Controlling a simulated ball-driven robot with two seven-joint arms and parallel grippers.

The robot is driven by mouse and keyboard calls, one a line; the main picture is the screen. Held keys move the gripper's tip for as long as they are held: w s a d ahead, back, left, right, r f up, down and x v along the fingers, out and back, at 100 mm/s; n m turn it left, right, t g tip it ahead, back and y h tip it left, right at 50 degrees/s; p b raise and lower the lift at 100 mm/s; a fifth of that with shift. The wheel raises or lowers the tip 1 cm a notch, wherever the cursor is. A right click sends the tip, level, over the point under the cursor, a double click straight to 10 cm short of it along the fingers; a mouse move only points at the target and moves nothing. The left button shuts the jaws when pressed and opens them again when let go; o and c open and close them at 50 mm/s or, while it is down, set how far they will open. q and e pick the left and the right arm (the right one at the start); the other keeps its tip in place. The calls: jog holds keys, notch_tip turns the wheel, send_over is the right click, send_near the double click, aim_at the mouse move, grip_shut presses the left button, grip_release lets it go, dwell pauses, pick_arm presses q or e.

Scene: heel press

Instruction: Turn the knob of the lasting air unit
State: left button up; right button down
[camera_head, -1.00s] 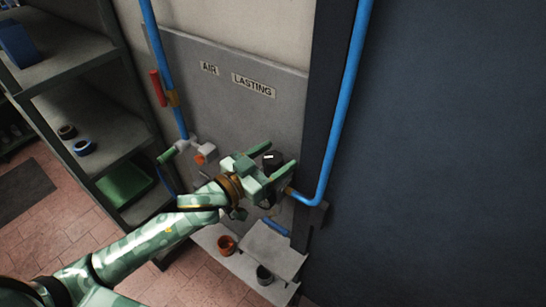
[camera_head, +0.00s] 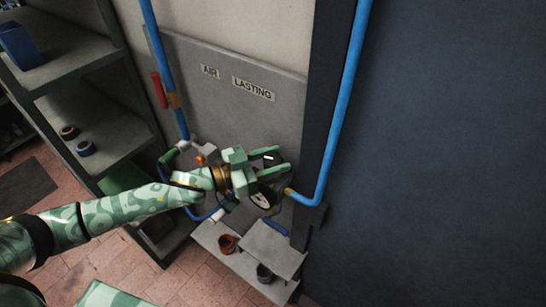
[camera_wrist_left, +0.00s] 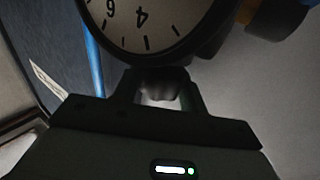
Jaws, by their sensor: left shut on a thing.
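The lasting air unit is mounted on a grey wall panel (camera_head: 225,115) below the labels AIR and LASTING. Its dark knob (camera_head: 270,157) carries a pale mark and shows between the green fingers of my left gripper (camera_head: 272,162). The left gripper is shut on the knob, one finger on each side. A round pressure gauge (camera_head: 263,198) sits just below the gripper. In the left wrist view the gauge dial (camera_wrist_left: 143,18) fills the top, and the knob (camera_wrist_left: 160,84) is a dim rounded shape between the fingers. My right gripper is out of view.
A blue pipe (camera_head: 343,110) runs down the right of the panel and bends toward the unit. Another blue pipe (camera_head: 165,70) runs at the left, near a red handle (camera_head: 158,90). Small ledges with cups (camera_head: 228,243) stand below. Shelves (camera_head: 90,120) stand at the left.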

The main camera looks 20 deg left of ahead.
pick_arm(q)
jog(key=m+g+h, duration=0.1)
jog(key=g, duration=0.1)
jog(key=m+g+h+b, duration=0.1)
jog(key=m+g, duration=0.1)
jog(key=shift+w+f+g+h, duration=0.1)
jog(key=shift+w+g+h, duration=0.05)
jog(key=shift+g+h, duration=0.15)
jog(key=m+g+h+b, duration=0.1)
jog(key=m+g+b, duration=0.1)
jog(key=shift+g, duration=0.4)
jog(key=shift+m+g, duration=0.5)
jog(key=shift+g, duration=0.1)
jog(key=shift+b, duration=0.3)
jog(key=o, duration=1)
jog(key=shift+s, duration=0.2)
